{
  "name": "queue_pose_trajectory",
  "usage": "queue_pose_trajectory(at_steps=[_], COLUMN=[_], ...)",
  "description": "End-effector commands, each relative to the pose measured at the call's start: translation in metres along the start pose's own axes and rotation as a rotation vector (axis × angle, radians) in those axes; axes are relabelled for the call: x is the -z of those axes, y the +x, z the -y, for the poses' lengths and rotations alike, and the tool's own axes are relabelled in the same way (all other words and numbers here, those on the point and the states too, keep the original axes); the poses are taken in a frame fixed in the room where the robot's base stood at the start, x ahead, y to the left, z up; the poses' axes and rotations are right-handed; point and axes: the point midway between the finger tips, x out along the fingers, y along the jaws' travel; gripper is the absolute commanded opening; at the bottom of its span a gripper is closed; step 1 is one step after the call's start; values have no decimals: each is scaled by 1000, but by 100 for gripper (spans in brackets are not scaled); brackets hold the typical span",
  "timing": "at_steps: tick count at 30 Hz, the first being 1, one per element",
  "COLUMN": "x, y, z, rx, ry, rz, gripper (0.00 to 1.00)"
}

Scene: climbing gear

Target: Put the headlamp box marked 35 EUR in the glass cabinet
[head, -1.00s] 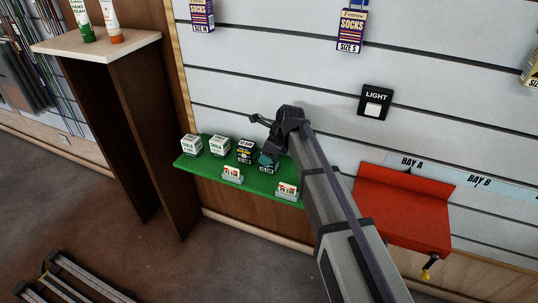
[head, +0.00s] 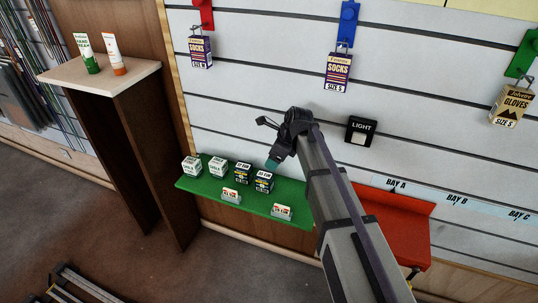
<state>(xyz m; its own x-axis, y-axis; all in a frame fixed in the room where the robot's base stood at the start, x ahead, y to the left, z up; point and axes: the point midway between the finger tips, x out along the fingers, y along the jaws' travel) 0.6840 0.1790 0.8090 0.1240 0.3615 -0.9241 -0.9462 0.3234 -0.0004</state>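Two dark boxes with white and yellow print stand side by side on a green shelf (head: 245,203). They are the left dark box (head: 242,173) and the right dark box (head: 264,181). Their print is too small for me to read a price or to tell surely which is marked 35 EUR. My gripper (head: 273,163) points down just above and behind the right dark box, its teal tip close to the box top. No box is seen in it; whether its fingers are open or shut does not show. No glass cabinet is in view.
Two white chalk boxes (head: 205,166) stand left on the green shelf. Two small price cards (head: 231,195) stand at its front. A red shelf (head: 402,222) lies right, partly behind my arm. Socks packs (head: 338,72) hang above, and a light switch (head: 360,130) is on the wall.

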Motion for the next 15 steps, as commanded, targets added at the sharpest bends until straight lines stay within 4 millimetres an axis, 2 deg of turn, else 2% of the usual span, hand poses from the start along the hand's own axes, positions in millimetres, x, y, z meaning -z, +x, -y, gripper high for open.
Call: queue_pose_trajectory(at_steps=[1, 11, 14, 15], x=[-2, 6, 34, 52], y=[-12, -12, -20, -26], z=[0, -3, -20, -31], rx=[0, 1, 2, -3], ry=[1, -32, -219, -347], rz=[0, -7, -45, -72], gripper=[74, 74, 74, 74])
